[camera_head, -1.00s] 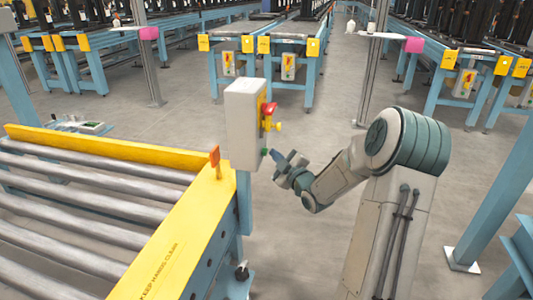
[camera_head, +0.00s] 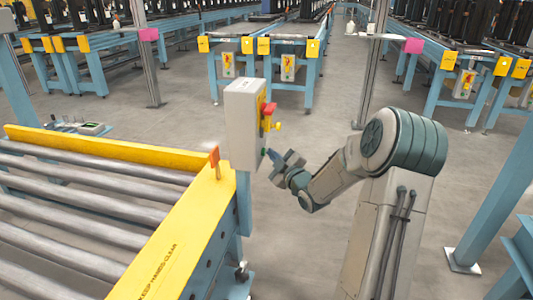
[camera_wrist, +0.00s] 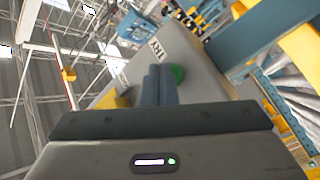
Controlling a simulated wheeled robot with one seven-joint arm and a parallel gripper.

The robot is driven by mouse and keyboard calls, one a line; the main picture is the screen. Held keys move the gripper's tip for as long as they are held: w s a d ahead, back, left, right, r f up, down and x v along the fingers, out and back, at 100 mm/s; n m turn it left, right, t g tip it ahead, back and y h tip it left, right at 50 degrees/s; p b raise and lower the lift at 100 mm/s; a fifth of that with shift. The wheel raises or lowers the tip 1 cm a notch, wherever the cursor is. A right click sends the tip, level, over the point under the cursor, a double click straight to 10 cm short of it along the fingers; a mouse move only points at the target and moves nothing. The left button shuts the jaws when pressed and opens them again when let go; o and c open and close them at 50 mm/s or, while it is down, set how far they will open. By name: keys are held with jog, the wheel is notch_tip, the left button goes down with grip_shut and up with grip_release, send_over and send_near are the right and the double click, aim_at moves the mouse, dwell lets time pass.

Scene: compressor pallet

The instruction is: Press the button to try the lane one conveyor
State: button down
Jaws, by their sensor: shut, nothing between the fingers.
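A grey control box (camera_head: 243,125) stands on a blue post at the corner of the roller conveyor (camera_head: 90,215). Its face, turned to the right, carries a red knob (camera_head: 269,109), a yellow part below it and a small green button (camera_head: 263,152) low down. My gripper (camera_head: 271,153) is just right of the green button. In the wrist view my gripper (camera_wrist: 159,72) is shut and empty, its fingertips over the grey panel. The green button (camera_wrist: 178,74) shows right beside the fingertips, partly hidden by them, near a "TRY" label (camera_wrist: 157,46). I cannot tell whether they touch.
A yellow rail (camera_head: 180,245) marked "KEEP HANDS CLEAR" edges the conveyor, with an orange tab (camera_head: 214,158) near the box. A blue post (camera_head: 497,195) stands at the right. Other conveyors are far back, with open floor between.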

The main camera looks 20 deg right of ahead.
jog(key=shift+s+d, duration=0.55)
jog(key=shift+d, duration=0.15)
jog(key=shift+s+d+b, duration=0.15)
jog(key=shift+s+d, duration=0.55)
jog(key=shift+d, duration=0.35)
jog(key=shift+s+d+b, duration=0.15)
jog(key=shift+s+d, duration=0.55)
jog(key=shift+d, duration=0.35)
jog(key=shift+r, duration=0.1)
